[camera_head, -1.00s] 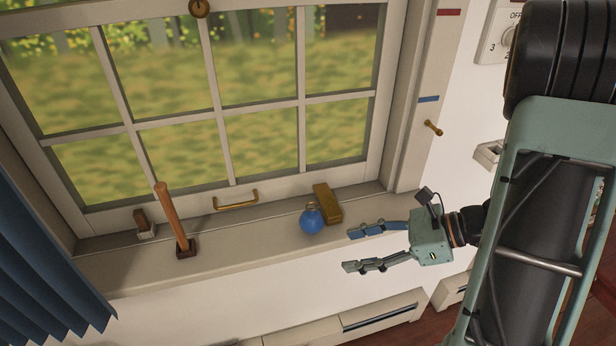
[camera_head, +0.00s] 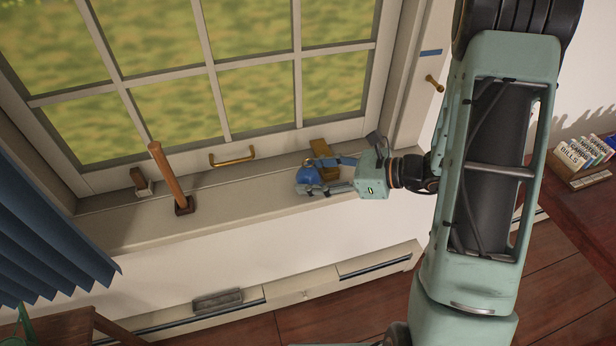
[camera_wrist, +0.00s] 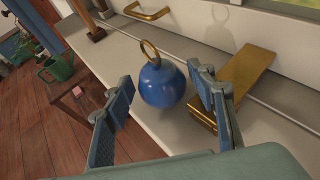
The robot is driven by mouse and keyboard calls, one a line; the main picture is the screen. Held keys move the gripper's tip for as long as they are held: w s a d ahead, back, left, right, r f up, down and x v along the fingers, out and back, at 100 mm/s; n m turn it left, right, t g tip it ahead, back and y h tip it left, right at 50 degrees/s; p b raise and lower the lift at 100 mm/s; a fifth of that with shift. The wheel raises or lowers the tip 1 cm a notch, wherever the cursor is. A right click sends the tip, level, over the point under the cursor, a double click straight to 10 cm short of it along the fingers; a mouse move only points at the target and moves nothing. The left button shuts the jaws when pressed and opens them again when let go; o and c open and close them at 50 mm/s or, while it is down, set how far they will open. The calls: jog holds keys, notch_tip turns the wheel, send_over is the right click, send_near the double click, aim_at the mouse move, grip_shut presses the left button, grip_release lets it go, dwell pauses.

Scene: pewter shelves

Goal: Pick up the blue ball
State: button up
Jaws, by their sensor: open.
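The blue ball (camera_head: 308,176) sits on the window sill and has a brass ring on top. In the wrist view the ball (camera_wrist: 162,84) lies ahead of and between my two open fingers. My gripper (camera_head: 322,176) is open, its fingers reaching left along the sill to the ball. In the wrist view my gripper (camera_wrist: 160,112) shows a finger on each side, the right one close to the ball. I cannot tell whether either finger touches it. In the head view the fingers partly cover the ball.
A brass block (camera_wrist: 238,84) lies on the sill right beside my right finger. A wooden-handled hammer (camera_head: 169,178) stands farther left, with a small brush-like item (camera_head: 142,182) beside it. The window handle (camera_head: 232,157) is behind. The sill (camera_head: 245,200) between hammer and ball is clear.

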jog(key=shift+x, duration=0.75)
jog(key=shift+c, duration=0.5)
jog(key=c, duration=0.9)
jog(key=shift+o, duration=0.2)
jog(key=shift+r, duration=0.15)
